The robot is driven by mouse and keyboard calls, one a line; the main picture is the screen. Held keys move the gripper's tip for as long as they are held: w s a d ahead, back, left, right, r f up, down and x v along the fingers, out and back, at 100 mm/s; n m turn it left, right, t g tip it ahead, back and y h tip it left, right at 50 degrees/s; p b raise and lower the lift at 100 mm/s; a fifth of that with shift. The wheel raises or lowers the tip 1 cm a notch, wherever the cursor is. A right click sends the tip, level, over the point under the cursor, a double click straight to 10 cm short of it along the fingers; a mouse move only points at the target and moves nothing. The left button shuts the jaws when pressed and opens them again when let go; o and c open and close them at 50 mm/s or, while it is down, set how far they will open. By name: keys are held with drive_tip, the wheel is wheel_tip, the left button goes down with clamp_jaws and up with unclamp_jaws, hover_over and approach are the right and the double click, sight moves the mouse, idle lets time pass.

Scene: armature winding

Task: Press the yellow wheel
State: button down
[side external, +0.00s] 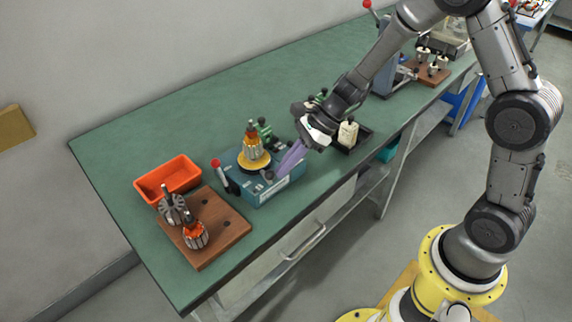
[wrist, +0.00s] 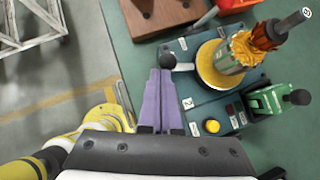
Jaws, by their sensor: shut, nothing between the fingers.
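The yellow wheel (side external: 253,163) is a flat disc on top of a blue-green machine box (side external: 290,188). An orange-wound armature (side external: 252,143) stands upright on it and covers its middle. The wheel also shows in the wrist view (wrist: 207,70), right of my fingertips. My gripper (side external: 274,175) has purple fingers, shut and empty. They slant down over the front part of the box, close beside the wheel. In the wrist view my gripper (wrist: 160,74) has its tips at a black knob (wrist: 168,61). I cannot tell whether the tips touch the knob.
Further left are an orange tray (side external: 168,179) and a wooden block (side external: 218,240) holding armatures. The back left of the green table is clear.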

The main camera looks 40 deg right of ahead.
drive_tip(key=shift+a, duration=0.1)
drive_tip(key=s+d+f+v, duration=0.1)
drive_tip(key=s+v, duration=0.1)
drive_tip(key=v, duration=1.1)
drive_tip(key=shift+s+f, duration=0.2)
drive_tip(key=shift+f, duration=0.05)
drive_tip(key=shift+d, duration=0.1)
drive_tip(key=s+a+r+n+h, duration=0.2)
drive_tip(key=s+a+r+n, duration=0.4)
drive_tip(key=s+r+n, duration=0.25)
drive_tip(key=s+d+n+t+h, duration=0.2)
drive_tip(key=s+d+n+h, duration=0.3)
drive_tip(key=s+n, duration=0.5)
drive_tip(key=d+n, duration=0.2)
drive_tip(key=n, duration=0.2)
